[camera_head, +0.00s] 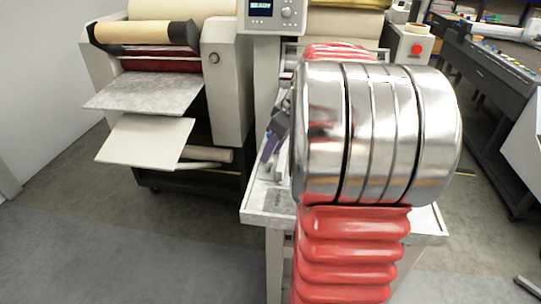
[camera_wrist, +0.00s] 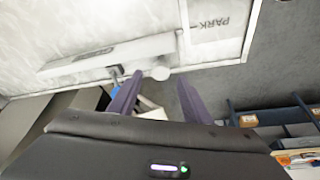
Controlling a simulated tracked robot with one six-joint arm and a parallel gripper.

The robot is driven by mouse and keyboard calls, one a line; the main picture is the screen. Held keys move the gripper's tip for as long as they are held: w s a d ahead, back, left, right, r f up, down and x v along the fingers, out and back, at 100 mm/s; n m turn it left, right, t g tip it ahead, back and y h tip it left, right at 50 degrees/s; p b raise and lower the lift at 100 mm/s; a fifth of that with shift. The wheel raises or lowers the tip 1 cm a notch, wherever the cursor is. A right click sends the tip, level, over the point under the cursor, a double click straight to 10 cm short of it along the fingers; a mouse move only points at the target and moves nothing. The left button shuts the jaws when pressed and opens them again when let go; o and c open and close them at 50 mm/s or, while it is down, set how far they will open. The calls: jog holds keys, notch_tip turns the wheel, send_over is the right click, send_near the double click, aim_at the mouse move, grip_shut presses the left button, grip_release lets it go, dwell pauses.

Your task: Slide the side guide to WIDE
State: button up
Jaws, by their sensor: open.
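In the wrist view, a long pale bar (camera_wrist: 105,58), which looks like the side guide, lies across a light grey bed. The word PARK (camera_wrist: 220,24) is marked on the bed, right of the bar. No WIDE mark is readable. In the head view, my arm hides most of the bed, and one purple finger (camera_head: 268,148) shows beside it.
The pale table (camera_head: 268,198) stands under my arm. A laminator-like machine (camera_head: 225,80) with grey shelves is at the left. A control box reading READY (camera_head: 262,8) and a red button (camera_head: 416,48) are behind. Another machine (camera_head: 490,70) is at the right. Floor is clear at front left.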

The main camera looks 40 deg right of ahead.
jog(key=shift+x, duration=1.85)
jog(key=shift+c, duration=0.4)
grip_shut()
jog(key=shift+d+r, duration=0.1)
jog(key=shift+d, duration=0.05)
